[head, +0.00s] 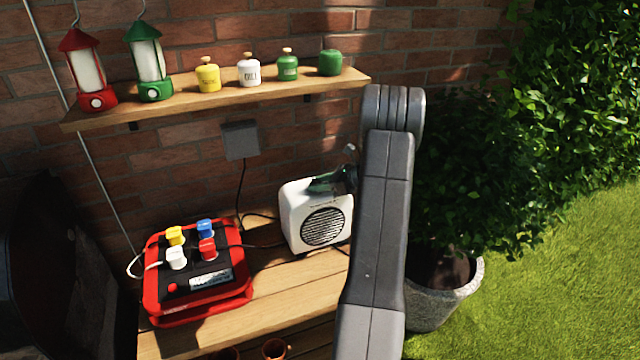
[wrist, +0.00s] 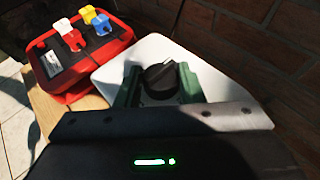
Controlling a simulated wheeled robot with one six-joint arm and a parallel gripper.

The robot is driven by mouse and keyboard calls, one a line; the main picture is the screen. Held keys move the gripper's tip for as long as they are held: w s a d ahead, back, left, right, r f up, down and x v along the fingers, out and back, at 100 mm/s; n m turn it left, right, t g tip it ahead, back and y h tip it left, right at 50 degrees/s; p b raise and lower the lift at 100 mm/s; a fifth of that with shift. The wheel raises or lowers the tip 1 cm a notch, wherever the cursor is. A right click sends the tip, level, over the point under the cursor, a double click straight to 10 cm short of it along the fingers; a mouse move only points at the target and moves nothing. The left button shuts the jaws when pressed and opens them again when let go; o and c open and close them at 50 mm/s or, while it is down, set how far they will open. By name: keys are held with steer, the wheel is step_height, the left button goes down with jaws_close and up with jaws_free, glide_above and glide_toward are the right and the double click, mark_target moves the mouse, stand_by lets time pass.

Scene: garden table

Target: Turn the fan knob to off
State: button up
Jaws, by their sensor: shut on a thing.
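The fan (head: 318,222) is a white box with a round dark grille, standing on the wooden table. Its white top (wrist: 118,62) fills the middle of the wrist view. The black fan knob (wrist: 168,84) sits on that top, between the green fingers of my gripper (wrist: 159,76). My gripper is shut on the knob, with one finger at each side. In the head view my gripper (head: 328,182) is at the top of the fan, and the knob is hidden there. I cannot read any marks around the knob.
A red power box (head: 200,290) with several coloured plugs stands left of the fan, cables beside it. A shelf (head: 215,96) with two lanterns and several small containers hangs above. A brick wall is close behind. The table front (head: 290,300) is largely clear.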

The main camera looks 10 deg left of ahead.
stand_by(0.4)
steer(key=o, duration=1)
steer(key=b+v, duration=0.2)
steer(key=v, duration=1.2)
